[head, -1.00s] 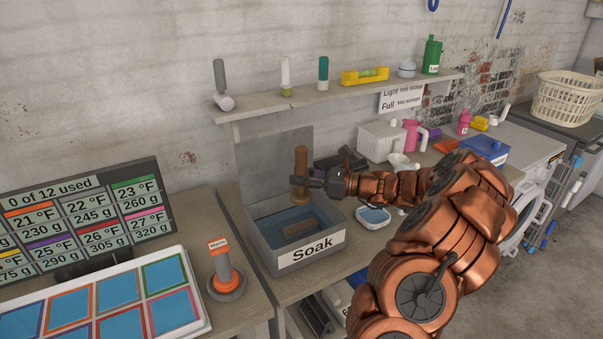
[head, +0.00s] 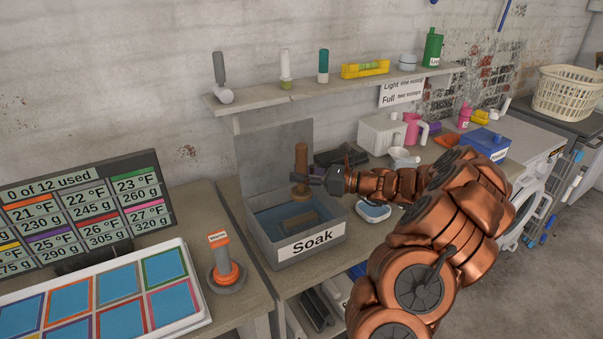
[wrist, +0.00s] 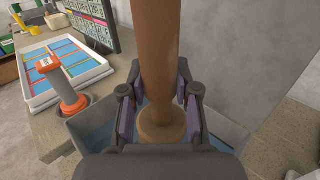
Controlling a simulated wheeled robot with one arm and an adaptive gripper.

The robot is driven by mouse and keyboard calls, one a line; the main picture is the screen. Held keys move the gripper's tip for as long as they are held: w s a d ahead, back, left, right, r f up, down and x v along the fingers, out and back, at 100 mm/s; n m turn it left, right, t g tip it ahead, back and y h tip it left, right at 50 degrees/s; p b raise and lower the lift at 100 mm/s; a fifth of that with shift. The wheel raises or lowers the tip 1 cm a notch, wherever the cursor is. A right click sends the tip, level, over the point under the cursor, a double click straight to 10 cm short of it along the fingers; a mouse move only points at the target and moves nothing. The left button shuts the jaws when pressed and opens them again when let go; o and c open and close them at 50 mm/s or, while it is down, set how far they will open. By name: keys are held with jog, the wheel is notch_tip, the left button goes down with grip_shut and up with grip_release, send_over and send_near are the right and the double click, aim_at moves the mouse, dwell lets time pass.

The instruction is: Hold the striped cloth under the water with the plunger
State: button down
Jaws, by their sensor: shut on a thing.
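The wooden plunger (head: 301,160) is upright, held by my gripper (head: 305,180) above the grey tub labelled Soak (head: 262,247). In the wrist view the plunger's shaft (wrist: 160,50) stands between the fingers of my gripper (wrist: 158,105), and its round foot (wrist: 162,130) shows below them. The tub holds blue water (head: 275,219). The cloth is hidden in the wrist view.
A grey panel (head: 270,155) stands behind the tub. An orange-handled tool in a grey holder (head: 226,268) stands to the left, beside a tray of coloured frames (head: 120,310). A small white dish (head: 373,211) sits right of the tub. A shelf (head: 330,90) runs above.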

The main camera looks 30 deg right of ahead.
aim_at(302, 151)
jog(key=shift+f+b, duration=1.3)
jog(key=shift+f, duration=2.3)
dwell(2.8)
jog(key=shift+r, duration=0.1)
jog(key=shift+r+p, duration=4.6)
jog(key=shift+r, duration=2.35)
